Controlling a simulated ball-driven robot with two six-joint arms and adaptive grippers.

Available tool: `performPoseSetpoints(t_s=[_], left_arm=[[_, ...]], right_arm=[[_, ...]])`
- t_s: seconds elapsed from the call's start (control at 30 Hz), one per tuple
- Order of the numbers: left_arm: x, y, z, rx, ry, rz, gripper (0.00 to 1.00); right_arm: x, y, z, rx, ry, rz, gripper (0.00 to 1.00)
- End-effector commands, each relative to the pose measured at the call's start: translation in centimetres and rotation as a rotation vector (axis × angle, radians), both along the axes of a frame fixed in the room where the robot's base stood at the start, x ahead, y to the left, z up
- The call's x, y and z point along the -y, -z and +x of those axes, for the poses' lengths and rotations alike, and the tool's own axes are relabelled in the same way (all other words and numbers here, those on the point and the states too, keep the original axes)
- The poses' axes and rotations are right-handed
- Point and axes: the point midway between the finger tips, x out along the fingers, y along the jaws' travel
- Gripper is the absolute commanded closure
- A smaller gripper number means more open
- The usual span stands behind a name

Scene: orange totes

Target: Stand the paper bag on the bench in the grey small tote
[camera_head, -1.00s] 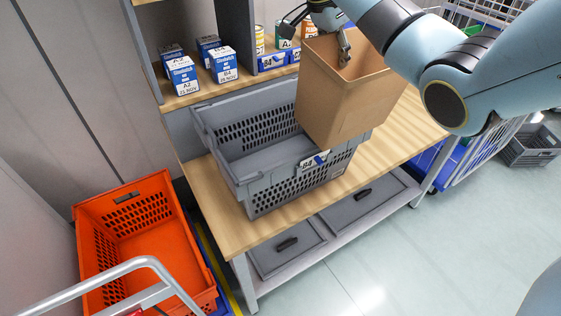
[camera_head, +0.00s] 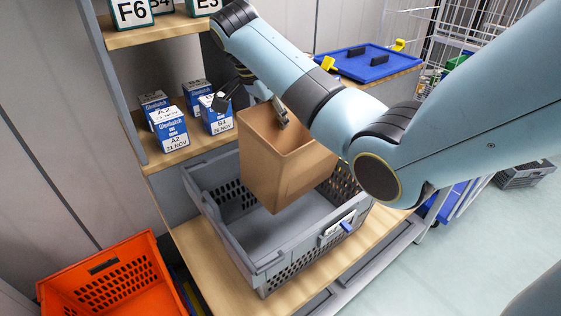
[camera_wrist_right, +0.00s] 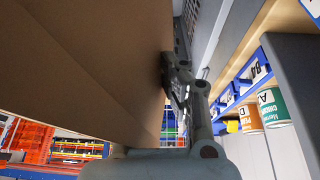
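The brown paper bag (camera_head: 280,166) is upright with its open top facing up. In the head view it appears over the grey small tote (camera_head: 268,262), with its lower part in front of the tote's far inside. Whether its base touches the tote floor I cannot tell. My right gripper (camera_head: 281,118) is shut on the bag's far rim, one finger inside the bag. In the right wrist view the bag (camera_wrist_right: 95,60) fills the left side, against the gripper (camera_wrist_right: 178,82). The tote stands on the wooden bench (camera_head: 205,265). My left gripper is not in view.
Blue-and-white boxes (camera_head: 170,128) stand on the shelf behind the tote. An orange tote (camera_head: 115,280) is at the lower left. A blue tray (camera_head: 372,64) lies at the back right. Cans (camera_wrist_right: 270,108) show in the right wrist view.

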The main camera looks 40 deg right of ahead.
Motion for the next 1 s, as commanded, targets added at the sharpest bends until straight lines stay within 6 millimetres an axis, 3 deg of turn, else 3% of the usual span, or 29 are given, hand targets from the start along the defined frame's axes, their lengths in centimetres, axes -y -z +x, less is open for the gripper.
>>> performPoseSetpoints(t_s=[0.03, 0.23, 0.43, 0.8, 0.93, 1.0], left_arm=[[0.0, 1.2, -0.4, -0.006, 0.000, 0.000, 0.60], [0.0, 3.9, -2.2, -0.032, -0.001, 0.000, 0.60], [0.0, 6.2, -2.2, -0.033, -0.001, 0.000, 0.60], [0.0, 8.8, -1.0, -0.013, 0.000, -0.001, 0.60], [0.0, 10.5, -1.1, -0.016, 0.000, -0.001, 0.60], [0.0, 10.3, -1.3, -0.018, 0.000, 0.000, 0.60]], right_arm=[[0.0, 1.5, -0.1, -0.002, 0.000, 0.000, 1.00], [0.0, 4.9, -0.1, -0.002, 0.001, 0.000, 1.00], [0.0, 8.2, -0.1, -0.003, 0.000, 0.001, 1.00], [0.0, 9.6, 0.4, -0.163, 0.069, 0.018, 1.00], [0.0, 12.0, 0.2, -0.184, 0.076, 0.020, 1.00], [0.0, 13.1, 0.2, -0.186, 0.074, 0.020, 1.00]])
